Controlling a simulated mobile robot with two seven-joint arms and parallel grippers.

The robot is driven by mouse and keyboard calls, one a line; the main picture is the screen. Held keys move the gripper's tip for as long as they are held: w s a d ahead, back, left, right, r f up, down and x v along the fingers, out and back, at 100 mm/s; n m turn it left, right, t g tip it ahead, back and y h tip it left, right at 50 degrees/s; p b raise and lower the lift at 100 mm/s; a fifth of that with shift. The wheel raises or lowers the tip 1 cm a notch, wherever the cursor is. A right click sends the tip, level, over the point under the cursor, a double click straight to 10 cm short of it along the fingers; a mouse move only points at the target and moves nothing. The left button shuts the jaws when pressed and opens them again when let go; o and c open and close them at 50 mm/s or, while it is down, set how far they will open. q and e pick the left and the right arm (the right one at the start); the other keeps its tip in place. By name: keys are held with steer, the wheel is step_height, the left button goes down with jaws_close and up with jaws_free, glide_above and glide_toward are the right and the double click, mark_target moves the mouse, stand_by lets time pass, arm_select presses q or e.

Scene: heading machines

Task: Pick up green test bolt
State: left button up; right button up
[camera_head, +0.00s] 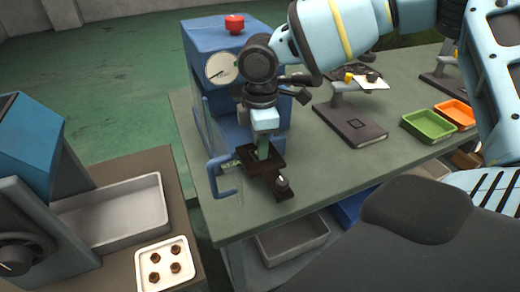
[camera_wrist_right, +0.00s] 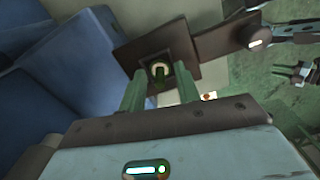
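My right gripper (camera_head: 263,152) points down over a dark brown fixture (camera_head: 282,192) at the front of the blue machine. In the right wrist view the fixture (camera_wrist_right: 211,47) lies beyond the fingertips. The green test bolt (camera_wrist_right: 160,74) shows there as a small green piece with a pale ring, at the square opening of the fixture. My right gripper (camera_wrist_right: 160,80) has its two fingers apart, one on each side of the bolt, with gaps visible. In the head view the bolt is hidden or cannot be told from the fingers.
The blue machine (camera_head: 220,60) with a dial and red button stands behind the gripper; its blue handle (camera_head: 215,178) is close left. A green tray (camera_head: 428,126) and orange tray (camera_head: 456,113) are at right. A white tray (camera_head: 165,246) with several brown nuts is lower left.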

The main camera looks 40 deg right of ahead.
jaws_close()
arm_select(q)
steer(key=shift+w, duration=0.35)
steer(key=shift+w, duration=0.1)
arm_select(e)
steer(key=shift+r, duration=0.1)
